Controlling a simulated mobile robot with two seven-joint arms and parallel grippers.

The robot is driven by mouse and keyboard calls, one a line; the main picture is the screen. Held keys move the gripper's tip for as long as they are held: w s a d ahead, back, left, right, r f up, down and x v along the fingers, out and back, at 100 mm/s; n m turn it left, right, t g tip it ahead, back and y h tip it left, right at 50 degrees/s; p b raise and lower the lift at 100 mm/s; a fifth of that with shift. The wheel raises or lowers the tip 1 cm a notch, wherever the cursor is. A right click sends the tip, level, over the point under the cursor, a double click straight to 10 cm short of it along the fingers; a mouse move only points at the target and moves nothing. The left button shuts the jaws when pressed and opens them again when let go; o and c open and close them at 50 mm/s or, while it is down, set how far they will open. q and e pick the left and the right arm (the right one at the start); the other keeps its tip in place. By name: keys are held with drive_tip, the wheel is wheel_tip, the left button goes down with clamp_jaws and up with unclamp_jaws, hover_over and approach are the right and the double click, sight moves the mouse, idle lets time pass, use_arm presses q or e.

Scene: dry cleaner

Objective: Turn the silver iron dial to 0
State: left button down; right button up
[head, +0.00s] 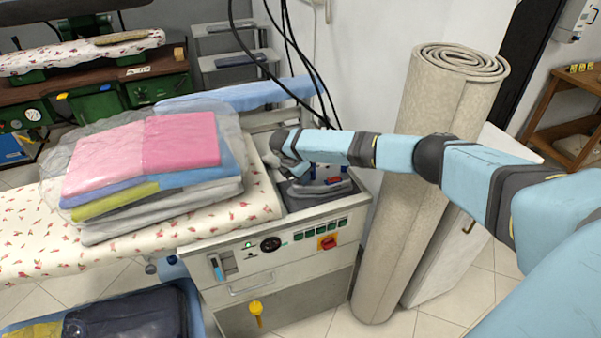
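My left gripper is out of view.
Plastic-wrapped folded laundry (150,160) lies on the floral board left of the gripper. Black cables (262,62) hang behind the station. A rolled beige carpet (425,170) stands close on the right, behind my arm. The station's front panel (285,250) has buttons and a red switch.

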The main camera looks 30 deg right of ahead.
idle(0.3)
drive_tip(key=o, duration=0.9)
drive_tip(key=v, duration=1.3)
drive_tip(key=shift+r, duration=0.4)
drive_tip(key=shift+a, duration=0.15)
